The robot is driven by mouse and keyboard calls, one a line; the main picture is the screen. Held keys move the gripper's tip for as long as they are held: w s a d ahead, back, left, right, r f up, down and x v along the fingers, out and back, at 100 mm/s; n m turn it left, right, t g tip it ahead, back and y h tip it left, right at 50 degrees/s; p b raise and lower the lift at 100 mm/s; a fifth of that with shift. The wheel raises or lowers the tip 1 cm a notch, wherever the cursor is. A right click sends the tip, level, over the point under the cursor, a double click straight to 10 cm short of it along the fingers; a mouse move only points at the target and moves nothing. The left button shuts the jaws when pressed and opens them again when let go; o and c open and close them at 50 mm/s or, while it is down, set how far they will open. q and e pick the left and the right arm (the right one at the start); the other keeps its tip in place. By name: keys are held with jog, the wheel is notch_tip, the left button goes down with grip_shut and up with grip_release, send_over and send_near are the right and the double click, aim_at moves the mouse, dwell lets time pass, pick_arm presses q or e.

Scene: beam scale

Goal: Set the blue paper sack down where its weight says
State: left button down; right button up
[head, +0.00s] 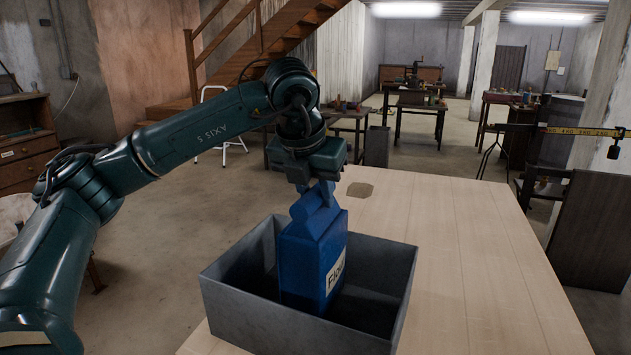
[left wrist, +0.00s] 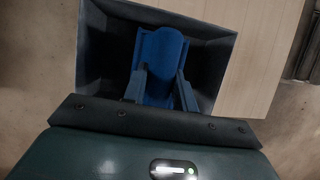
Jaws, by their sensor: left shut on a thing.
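The blue paper sack (head: 312,255) has a pale label on its front reading "Flo…", its end cut off from view. It stands upright inside the grey bin (head: 275,330), its top above the rim. I cannot tell whether its bottom touches the bin floor. My left gripper (head: 318,192) points down and is shut on the sack's narrow top. In the left wrist view the sack (left wrist: 161,62) shows between the two fingers, with the bin walls (left wrist: 103,60) around it. The beam scale's yellow marked beam (head: 585,131) shows at the right edge. My right gripper is not in view.
The bin stands near the front left of a pale wooden table (head: 460,260), which is otherwise clear except for a dark round patch (head: 360,190) at the back. Workbenches, a wooden staircase (head: 225,60) and pillars stand farther back.

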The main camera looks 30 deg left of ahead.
aim_at(315, 211)
pick_arm(q)
jog(key=shift+f, duration=1.75)
jog(key=shift+f+b, duration=0.1)
jog(key=shift+b, duration=0.2)
jog(key=c, duration=1.5)
grip_release()
jog(key=shift+s+f, duration=0.1)
jog(key=shift+f, duration=0.1)
jog(key=o, duration=0.4)
jog(key=shift+c, duration=0.2)
jog(key=shift+r, duration=0.1)
jog(key=shift+r+p, duration=0.3)
jog(key=v, duration=1.2)
